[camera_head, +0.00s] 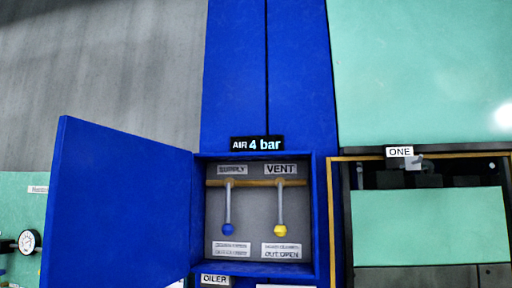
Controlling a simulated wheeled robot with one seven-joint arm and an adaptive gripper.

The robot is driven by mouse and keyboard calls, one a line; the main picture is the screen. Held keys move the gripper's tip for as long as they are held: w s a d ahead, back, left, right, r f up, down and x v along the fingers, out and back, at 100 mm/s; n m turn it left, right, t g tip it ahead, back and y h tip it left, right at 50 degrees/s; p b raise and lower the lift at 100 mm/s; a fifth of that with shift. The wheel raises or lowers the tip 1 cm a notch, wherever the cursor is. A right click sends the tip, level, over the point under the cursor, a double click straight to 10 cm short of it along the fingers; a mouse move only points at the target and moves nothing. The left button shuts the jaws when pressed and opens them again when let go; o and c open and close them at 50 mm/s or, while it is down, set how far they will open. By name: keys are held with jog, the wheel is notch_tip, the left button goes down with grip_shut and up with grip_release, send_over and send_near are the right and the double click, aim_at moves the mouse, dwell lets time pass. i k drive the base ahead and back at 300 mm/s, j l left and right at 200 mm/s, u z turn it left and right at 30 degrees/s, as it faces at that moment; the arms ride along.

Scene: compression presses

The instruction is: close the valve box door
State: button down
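The valve box (322,215) is a blue open-fronted box in the lower middle of the head view. Its blue door (118,210) stands wide open, swung out to the left from the box's left edge. Inside, a lever with a blue knob (228,229) hangs under the SUPPLY label, and a lever with a yellow knob (280,230) hangs under the VENT label. Both levers point down from a brass-coloured bar (256,182). My gripper is not in view.
A sign (257,143) reading "AIR 4 bar" is above the box. A pressure gauge (27,241) is at the far left, beyond the door. A press with a green panel (430,226), labelled ONE, stands right of the box. No loose object shows in front of the box opening.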

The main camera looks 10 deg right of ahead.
aim_at(117, 215)
jog(key=i+j+z, duration=0.15)
jog(key=j+z, duration=0.2)
jog(key=j, duration=0.75)
jog(key=j+z, duration=0.3)
jog(key=j, duration=0.85)
